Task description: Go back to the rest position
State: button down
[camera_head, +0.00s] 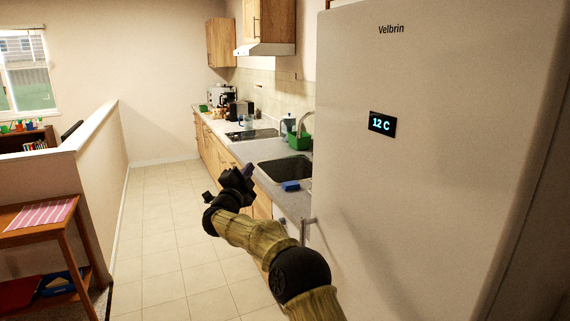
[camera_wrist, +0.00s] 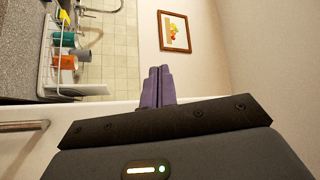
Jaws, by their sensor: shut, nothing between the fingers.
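My gripper (camera_head: 247,171) is at the end of my outstretched arm in the head view, in front of the counter run and left of the fridge. In the wrist view its purple fingers (camera_wrist: 158,87) stand side by side, shut, with nothing between them. The fingers touch nothing that I can see.
A white fridge (camera_head: 420,190) stands close on the right. The counter (camera_head: 225,132) holds a sink (camera_head: 285,171), a blue sponge-like item (camera_head: 290,186) and a green container (camera_head: 299,141). A side table (camera_head: 20,217) is at left. The tiled floor (camera_head: 160,240) between is clear. The wrist view shows a dish rack (camera_wrist: 75,90).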

jog(key=s+d+f+n+g+y+p, duration=0.1)
jog(key=s+d+f+n+g+y, duration=0.1)
jog(key=s+d+f+n+g, duration=0.3)
jog(key=s+d+f+n+g+y+p, duration=0.1)
jog(key=s+d+f+n+g, duration=0.4)
jog(key=s+d, duration=0.7)
jog(key=s+d+f+n+g+y+p, duration=0.1)
jog(key=s+d+f+n+g, duration=0.5)
jog(key=s, duration=2.3)
jog(key=d+f+g+y, duration=0.1)
jog(key=d+f, duration=0.2)
jog(key=f, duration=0.1)
jog(key=shift+s+d+f+g+y, duration=0.25)
jog(key=shift+s+d+g+y, duration=0.05)
jog(key=shift+s+g+y, duration=0.1)
